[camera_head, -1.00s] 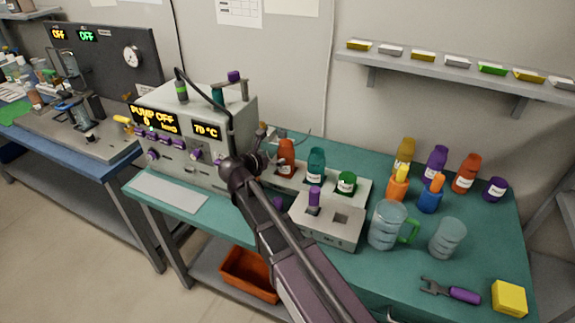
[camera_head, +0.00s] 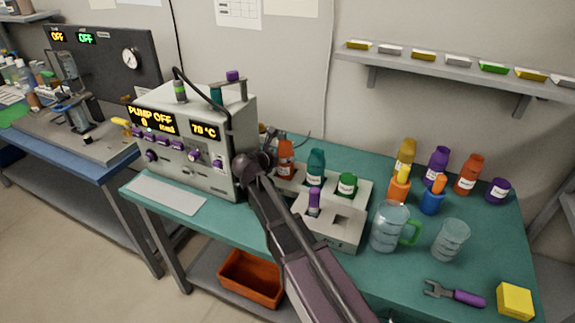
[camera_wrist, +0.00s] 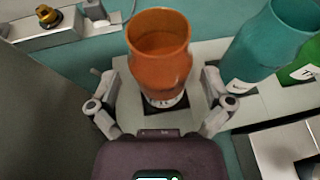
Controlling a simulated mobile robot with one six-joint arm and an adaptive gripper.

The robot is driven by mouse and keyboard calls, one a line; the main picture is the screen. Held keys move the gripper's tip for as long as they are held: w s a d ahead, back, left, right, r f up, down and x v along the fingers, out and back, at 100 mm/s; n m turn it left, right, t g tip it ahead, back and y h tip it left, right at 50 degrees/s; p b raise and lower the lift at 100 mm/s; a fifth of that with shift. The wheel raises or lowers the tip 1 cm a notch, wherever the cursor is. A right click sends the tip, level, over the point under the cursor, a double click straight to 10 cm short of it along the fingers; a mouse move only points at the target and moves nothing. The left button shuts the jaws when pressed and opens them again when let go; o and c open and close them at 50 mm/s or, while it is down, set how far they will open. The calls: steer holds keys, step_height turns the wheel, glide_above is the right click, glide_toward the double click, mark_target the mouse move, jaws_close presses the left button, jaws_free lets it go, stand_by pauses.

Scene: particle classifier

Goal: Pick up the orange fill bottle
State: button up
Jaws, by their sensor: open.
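The orange bottle (camera_head: 286,157) stands upright in the left place of a pale rack on the teal bench, beside a teal bottle (camera_head: 316,166). In the wrist view the orange bottle (camera_wrist: 158,55) is open-topped, with a white label low on its side. My gripper (camera_wrist: 160,104) is open, with one finger on each side of the orange bottle and gaps showing between fingers and bottle. The teal bottle (camera_wrist: 268,45) is close to the right finger. In the head view my gripper (camera_head: 264,160) is small and partly hidden beside the orange bottle.
A grey pump box (camera_head: 190,135) stands just left of my gripper. A jug (camera_head: 388,226) and a beaker (camera_head: 450,240) stand farther right.

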steer(key=shift+b+x, duration=0.65)
steer(key=shift+x, duration=1.35)
steer(key=shift+d, duration=0.1)
steer(key=c, duration=1.1)
steer(key=shift+r, duration=0.15)
step_height(320, 180, up, 10)
steer(key=p, duration=1)
